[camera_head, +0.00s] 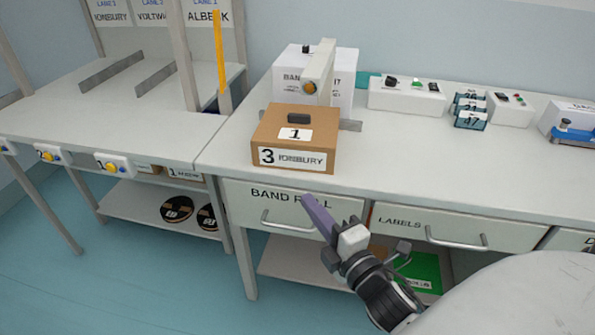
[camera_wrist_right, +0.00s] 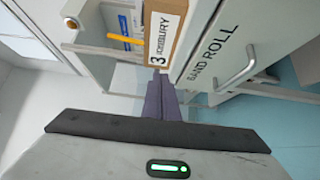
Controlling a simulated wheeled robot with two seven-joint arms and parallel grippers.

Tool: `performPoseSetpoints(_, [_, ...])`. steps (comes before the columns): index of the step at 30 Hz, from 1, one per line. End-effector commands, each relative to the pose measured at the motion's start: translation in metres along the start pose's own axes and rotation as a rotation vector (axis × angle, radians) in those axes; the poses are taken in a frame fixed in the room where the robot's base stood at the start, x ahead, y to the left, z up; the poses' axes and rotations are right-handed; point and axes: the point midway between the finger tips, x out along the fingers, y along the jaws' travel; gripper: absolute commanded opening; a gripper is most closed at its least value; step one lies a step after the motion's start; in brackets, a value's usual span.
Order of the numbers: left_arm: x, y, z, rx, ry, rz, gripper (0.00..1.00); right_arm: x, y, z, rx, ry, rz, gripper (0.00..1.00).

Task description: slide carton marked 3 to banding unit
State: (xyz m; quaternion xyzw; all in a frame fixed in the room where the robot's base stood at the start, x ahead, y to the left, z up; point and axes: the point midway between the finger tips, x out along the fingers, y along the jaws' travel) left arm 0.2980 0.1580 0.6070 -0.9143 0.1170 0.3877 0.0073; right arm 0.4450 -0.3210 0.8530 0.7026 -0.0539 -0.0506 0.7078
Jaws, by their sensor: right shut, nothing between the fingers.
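My left gripper is not in view.
The band roll drawer (camera_head: 285,208) and labels drawer (camera_head: 430,228) are closed, with protruding handles. A lane table (camera_head: 125,120) with guide rails adjoins at left. A control box (camera_head: 405,95) and small items stand along the bench's back. Bench surface right of the carton is clear.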

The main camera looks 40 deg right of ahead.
Motion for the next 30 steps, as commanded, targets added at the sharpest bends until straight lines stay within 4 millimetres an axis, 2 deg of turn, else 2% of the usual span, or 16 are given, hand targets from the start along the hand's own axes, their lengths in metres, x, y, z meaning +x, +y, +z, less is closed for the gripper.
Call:
performPoseSetpoints(14, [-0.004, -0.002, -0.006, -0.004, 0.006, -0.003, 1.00, 0.096, 0.001, -0.001, 0.005, 0.001, -0.001, 0.00])
performPoseSetpoints(21, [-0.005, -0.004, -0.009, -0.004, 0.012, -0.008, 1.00, 0.116, -0.001, 0.023, 0.004, 0.002, -0.004, 0.00])
performPoseSetpoints(30, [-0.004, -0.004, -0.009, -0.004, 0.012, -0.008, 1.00, 0.120, -0.002, 0.028, 0.007, 0.002, -0.005, 0.00])
